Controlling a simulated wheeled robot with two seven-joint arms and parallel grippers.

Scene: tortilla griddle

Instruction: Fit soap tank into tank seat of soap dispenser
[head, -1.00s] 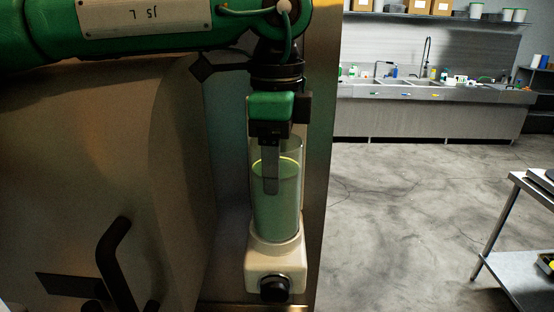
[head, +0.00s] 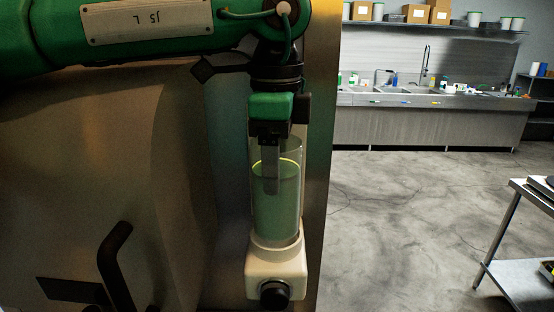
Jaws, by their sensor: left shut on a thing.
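The soap tank (head: 276,205) is a clear upright cylinder partly filled with green liquid. Its lower end is at the cream-coloured soap dispenser (head: 276,262), which has a black knob (head: 274,294) on its front. The tank seat is at the top of the dispenser, around the tank's bottom; how deep the tank sits in it I cannot tell. My left gripper (head: 271,170) comes down from above and is shut on the upper part of the tank, with one finger showing in front of the wall. My right gripper is not in view.
A large steel panel with a black handle (head: 113,262) stands close on the left, and a metal edge (head: 322,150) runs just right of the tank. A steel sink counter (head: 430,125) is far back. A steel table (head: 520,270) stands at right. The floor between is clear.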

